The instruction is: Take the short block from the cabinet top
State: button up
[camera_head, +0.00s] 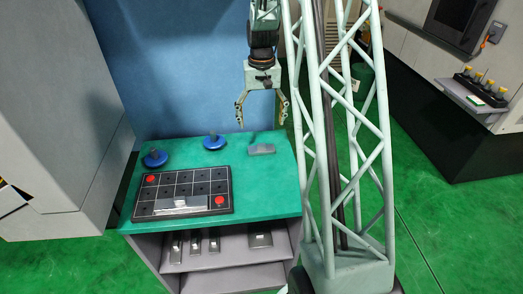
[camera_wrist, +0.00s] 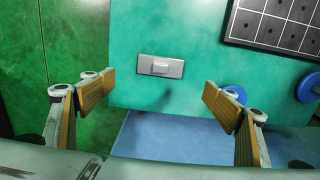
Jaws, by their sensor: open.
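The short block (camera_head: 262,149), a small grey bar, lies flat on the green cabinet top (camera_head: 268,190), near its back right edge. In the wrist view the block (camera_wrist: 146,67) has a paler raised part in its middle and lies just beyond the fingertips, between their lines. My gripper (camera_head: 261,114) is open and empty, pointing down above and slightly behind the block, not touching it. In the wrist view my gripper (camera_wrist: 157,92) shows both tan-padded fingers spread wider than the block's length.
A dark gridded board (camera_head: 161,189) with red dots and a pale silvery piece (camera_head: 181,204) lies front left. Two blue round-based objects (camera_head: 214,142) (camera_head: 154,158) stand behind it. Several metal blocks (camera_head: 196,242) are on the shelf below. A blue panel (camera_head: 180,70) rises behind.

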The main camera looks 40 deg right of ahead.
aim_at(261, 144)
jog(key=shift+f+b, duration=0.35)
jog(key=shift+f, duration=3.4)
jog(key=shift+f+b, duration=0.35)
jog(key=shift+f, duration=2.25)
jog(key=shift+c, duration=0.4)
jog(key=c, duration=1)
jog(key=shift+r, duration=0.15)
jog(key=shift+r, duration=1.7)
jog(key=s+a, duration=0.2)
jog(key=s, duration=0.2)
jog(key=s+a+r, duration=0.1)
jog(key=s+a, duration=0.2)
jog(key=s, duration=0.2)
jog(key=s+a, duration=0.2)
jog(key=s, duration=0.3)
jog(key=shift+s+a+r+p, duration=0.15)
jog(key=shift+r+p, duration=0.05)
jog(key=shift+p, duration=0.2)
